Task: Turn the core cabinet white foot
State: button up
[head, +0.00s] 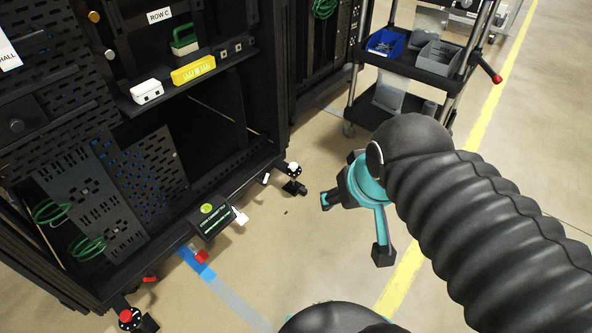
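A black cabinet (265,150) with an open front and a ROW C label fills the left side. A white-topped foot (293,168) stands on the floor by its near right corner. A second white piece (240,215) shows at the cabinet's lower front edge, beside a small dark panel; I cannot tell whether it is also a foot. My gripper (353,229) has teal and black fingers spread apart, with nothing between them. It is above the floor, to the right of the white-topped foot and apart from it.
A red-topped foot (127,318) is at the cabinet's lower left corner. A red piece (201,256) lies near blue tape (235,302). A cart (424,75) with blue and grey bins stands at the back. Floor between cabinet and gripper is mostly clear.

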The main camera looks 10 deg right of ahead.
aim_at(294, 165)
jog(key=z, duration=0.05)
jog(key=k, duration=0.5)
jog(key=z, duration=0.65)
jog(key=i, duration=0.8)
jog(key=u, duration=0.3)
